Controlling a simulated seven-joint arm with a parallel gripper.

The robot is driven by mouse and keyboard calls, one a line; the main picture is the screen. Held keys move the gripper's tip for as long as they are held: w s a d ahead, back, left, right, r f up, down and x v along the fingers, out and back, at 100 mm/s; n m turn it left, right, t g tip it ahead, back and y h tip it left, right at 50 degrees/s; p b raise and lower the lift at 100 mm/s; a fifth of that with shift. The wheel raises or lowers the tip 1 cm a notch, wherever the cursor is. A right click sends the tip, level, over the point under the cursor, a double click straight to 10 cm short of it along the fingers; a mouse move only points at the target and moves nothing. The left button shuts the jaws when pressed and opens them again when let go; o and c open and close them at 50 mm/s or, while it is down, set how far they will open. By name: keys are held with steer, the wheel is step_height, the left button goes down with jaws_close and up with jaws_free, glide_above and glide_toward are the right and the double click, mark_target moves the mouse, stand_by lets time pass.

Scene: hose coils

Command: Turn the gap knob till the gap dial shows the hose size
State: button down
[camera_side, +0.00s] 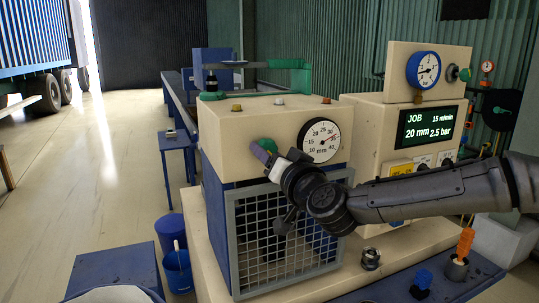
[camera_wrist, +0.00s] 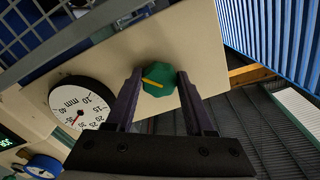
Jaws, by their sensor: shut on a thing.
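The gap knob is green with a yellow mark, at the left of a cream panel; it shows in the side view (camera_side: 266,145) and the wrist view (camera_wrist: 160,92). My gripper (camera_side: 262,153) is shut on it, one finger on each side in the wrist view (camera_wrist: 160,98). The gap dial (camera_side: 320,140) is white, marked in mm, and sits right of the knob; it also shows in the wrist view (camera_wrist: 82,108). The job screen (camera_side: 431,127) reads 20 mm, 2.5 bar and 15 m/min.
A wire mesh guard (camera_side: 285,235) is below the dial panel. A blue bar gauge (camera_side: 423,70) stands above the screen, with a small green knob (camera_side: 465,74) beside it. Blue bins (camera_side: 177,270) stand on the floor at left.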

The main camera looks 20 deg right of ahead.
steer(key=m, duration=1.9)
steer(key=shift+r, duration=0.35)
steer(key=m, duration=0.5)
steer(key=shift+m, duration=0.4)
steer(key=shift+c, duration=1.3)
jaws_free()
steer(key=shift+s, duration=0.1)
